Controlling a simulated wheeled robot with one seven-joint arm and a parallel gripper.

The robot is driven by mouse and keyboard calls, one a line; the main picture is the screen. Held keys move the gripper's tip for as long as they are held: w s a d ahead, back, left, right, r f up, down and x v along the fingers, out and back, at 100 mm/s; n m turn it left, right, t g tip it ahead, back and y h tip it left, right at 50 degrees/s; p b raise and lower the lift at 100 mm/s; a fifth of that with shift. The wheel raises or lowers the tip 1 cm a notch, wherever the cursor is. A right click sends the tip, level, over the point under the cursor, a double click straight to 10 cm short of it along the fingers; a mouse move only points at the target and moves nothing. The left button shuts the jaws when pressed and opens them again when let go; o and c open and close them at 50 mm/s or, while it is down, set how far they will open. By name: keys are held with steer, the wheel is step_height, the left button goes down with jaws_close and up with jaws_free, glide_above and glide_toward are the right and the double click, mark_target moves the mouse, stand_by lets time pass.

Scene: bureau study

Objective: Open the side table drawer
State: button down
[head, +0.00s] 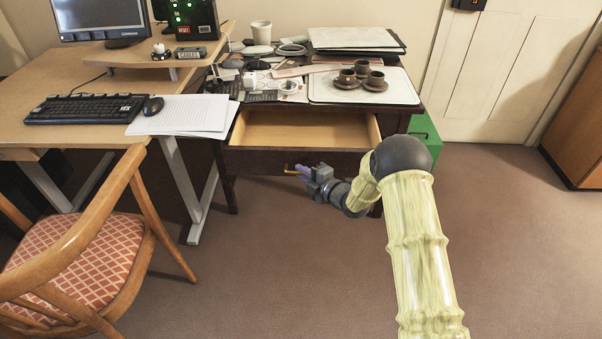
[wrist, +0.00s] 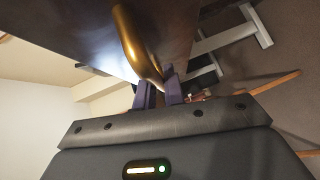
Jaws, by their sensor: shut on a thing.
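The side table (head: 412,104) stands against the wall in the head view, with a dark wooden body. Its drawer (head: 300,128) is pulled out, and its pale, empty inside shows. The drawer's dark front faces me and carries a brass handle (head: 288,168). My gripper (head: 304,171) is at that handle. In the wrist view the brass handle (wrist: 132,42) is a curved bar on the drawer front (wrist: 75,35), and its lower end lies at the fingers (wrist: 158,92). My gripper is shut on the handle.
A desk (head: 50,122) with a keyboard (head: 85,108) stands to the left, and a wooden chair (head: 90,245) is in front of it. Cups on a tray (head: 400,88) and clutter cover the side table top. A green box (head: 428,140) is at its right. Carpet is clear in front.

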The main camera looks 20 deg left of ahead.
steer(key=shift+a, duration=0.1)
steer(key=c, duration=1.5)
jaws_free()
steer(key=p+v, duration=0.3)
steer(key=v, duration=1.4)
steer(key=shift+d, duration=0.3)
steer(key=shift+s+f, duration=0.1)
